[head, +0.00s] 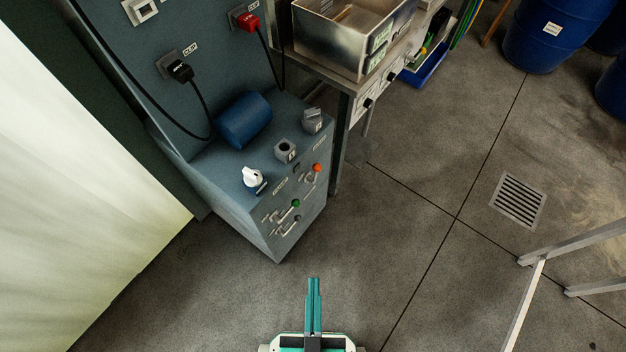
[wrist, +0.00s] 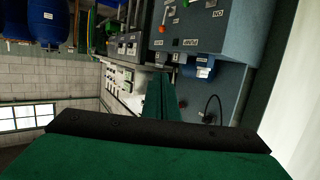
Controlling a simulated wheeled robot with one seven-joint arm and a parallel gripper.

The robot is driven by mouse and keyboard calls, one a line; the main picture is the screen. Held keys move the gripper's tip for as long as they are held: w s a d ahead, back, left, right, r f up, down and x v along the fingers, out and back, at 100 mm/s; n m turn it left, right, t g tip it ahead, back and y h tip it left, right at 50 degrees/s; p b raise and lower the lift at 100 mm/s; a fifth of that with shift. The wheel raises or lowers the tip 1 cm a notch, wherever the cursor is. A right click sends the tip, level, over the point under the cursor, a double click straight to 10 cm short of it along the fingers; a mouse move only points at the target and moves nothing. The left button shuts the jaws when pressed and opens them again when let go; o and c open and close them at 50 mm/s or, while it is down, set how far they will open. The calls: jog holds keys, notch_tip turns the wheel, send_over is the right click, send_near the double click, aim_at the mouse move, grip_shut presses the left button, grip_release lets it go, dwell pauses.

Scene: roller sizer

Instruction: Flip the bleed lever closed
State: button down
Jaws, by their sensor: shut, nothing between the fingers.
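A blue-grey cabinet (head: 235,195) stands left of centre in the head view. Its front panel carries small levers: one with an orange knob (head: 317,167), one with a green knob (head: 295,203) and one with a dark knob (head: 298,218). The labels are too small to read, so I cannot tell which is the bleed lever. My gripper (head: 314,283) is shut and empty, out in front of the cabinet and apart from the levers.
A white rotary knob (head: 252,177) and a blue cylinder (head: 243,119) sit on the cabinet top. A metal bench (head: 345,85) with a steel bin adjoins at right. Blue drums (head: 541,38) stand at the back right, a pale frame (head: 530,300) at lower right. Floor before the cabinet is clear.

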aim_at(316, 174)
jog(key=w+a+f+n+g, duration=0.1)
jog(key=w+a+f+n, duration=0.15)
jog(key=f, duration=0.45)
jog(key=w+a+f+n+g, duration=0.1)
jog(key=w+f+n, duration=0.25)
jog(key=f, duration=0.35)
jog(key=w+a+f+n+g, duration=0.2)
jog(key=w+f, duration=0.1)
jog(key=f, duration=0.4)
jog(key=w+a+r+n+t+h, duration=0.1)
jog(key=w+r+n+h, duration=0.1)
jog(key=w, duration=0.6)
jog(key=w+a+r+n+t+h, duration=0.1)
jog(key=w+h, duration=0.3)
jog(key=w, duration=0.4)
jog(key=shift+r+n+t+h, duration=0.4)
jog(key=shift+r+n+t, duration=0.1)
jog(key=shift+n+t, duration=0.25)
jog(key=x, duration=1.4)
